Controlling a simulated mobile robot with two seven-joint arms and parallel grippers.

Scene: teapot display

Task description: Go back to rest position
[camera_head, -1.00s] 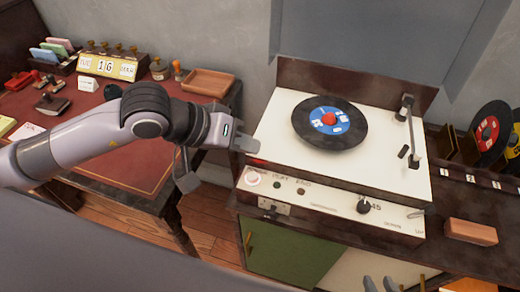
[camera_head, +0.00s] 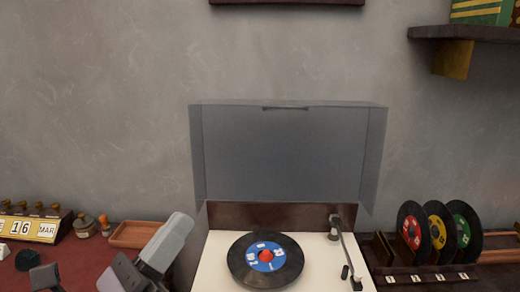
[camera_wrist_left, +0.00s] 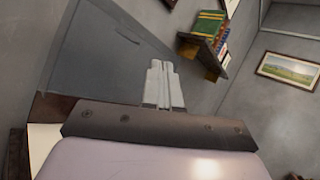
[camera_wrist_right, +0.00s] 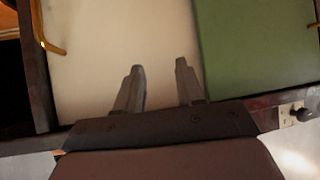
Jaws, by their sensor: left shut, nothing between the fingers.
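My left gripper (camera_wrist_left: 162,66) is shut in the left wrist view, its two fingers together and empty. In the head view part of my left arm's end (camera_head: 164,244) shows at the bottom left, beside the record player (camera_head: 218,252); its fingertips are hard to make out. My right gripper (camera_wrist_right: 158,68) is open and empty in the right wrist view, its fingers apart in front of a cream cabinet door (camera_wrist_right: 90,65) and a green one (camera_wrist_right: 245,60). The right arm does not show in the head view.
The record player carries a black record (camera_head: 240,274) with a blue label, its clear lid (camera_head: 290,150) raised. Several records stand in a rack (camera_head: 408,277) at right. A perpetual calendar (camera_head: 38,230) and a wooden tray (camera_head: 135,236) are at left. A shelf (camera_head: 480,33) is at upper right.

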